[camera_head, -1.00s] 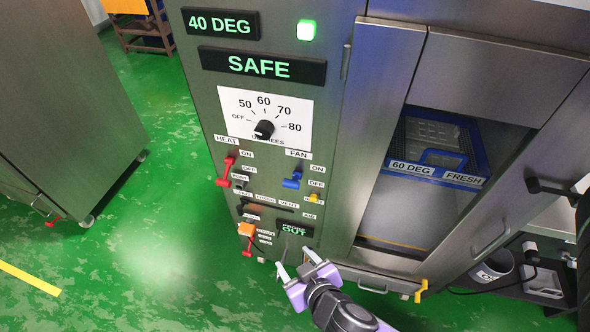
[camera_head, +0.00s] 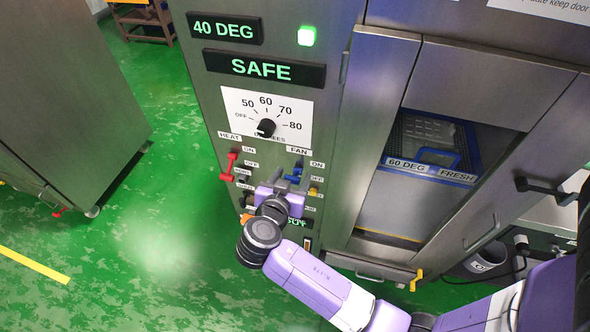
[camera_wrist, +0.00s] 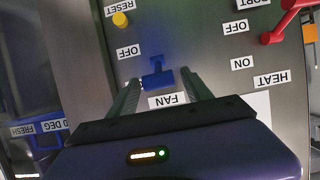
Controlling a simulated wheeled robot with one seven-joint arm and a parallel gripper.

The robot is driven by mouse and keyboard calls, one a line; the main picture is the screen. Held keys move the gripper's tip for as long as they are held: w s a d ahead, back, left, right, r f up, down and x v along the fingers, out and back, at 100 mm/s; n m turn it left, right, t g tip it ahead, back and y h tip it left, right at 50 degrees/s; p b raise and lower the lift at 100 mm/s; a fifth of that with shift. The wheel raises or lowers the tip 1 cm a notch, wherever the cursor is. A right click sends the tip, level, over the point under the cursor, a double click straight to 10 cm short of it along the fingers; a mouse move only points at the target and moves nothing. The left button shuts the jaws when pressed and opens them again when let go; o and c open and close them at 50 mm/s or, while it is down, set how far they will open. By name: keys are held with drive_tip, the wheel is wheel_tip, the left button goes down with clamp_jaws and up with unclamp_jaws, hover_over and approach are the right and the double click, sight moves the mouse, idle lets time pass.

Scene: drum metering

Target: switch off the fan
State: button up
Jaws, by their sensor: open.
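The blue fan switch (camera_wrist: 157,78) is in the middle of the wrist view, between the FAN label (camera_wrist: 167,100) and an OFF label (camera_wrist: 128,52). Its wide handle lies on the FAN-label side of its mount; I cannot tell its exact setting. In the head view the blue switch (camera_head: 297,171) is partly hidden by my gripper (camera_head: 289,180). My gripper is open, and in the wrist view its fingers (camera_wrist: 160,86) lie one on each side of the handle. I cannot tell whether they touch it. The ON label (camera_head: 317,165) shows beside the switch.
A red heat lever (camera_head: 231,165) is left of the fan switch, and a yellow reset button (camera_wrist: 120,19) is close by. A temperature dial (camera_head: 266,128) sits above. The displays read 40 DEG and SAFE (camera_head: 263,68). The floor to the left is open.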

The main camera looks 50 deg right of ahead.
drive_tip(key=shift+x, duration=1.45)
clamp_jaws()
idle(0.3)
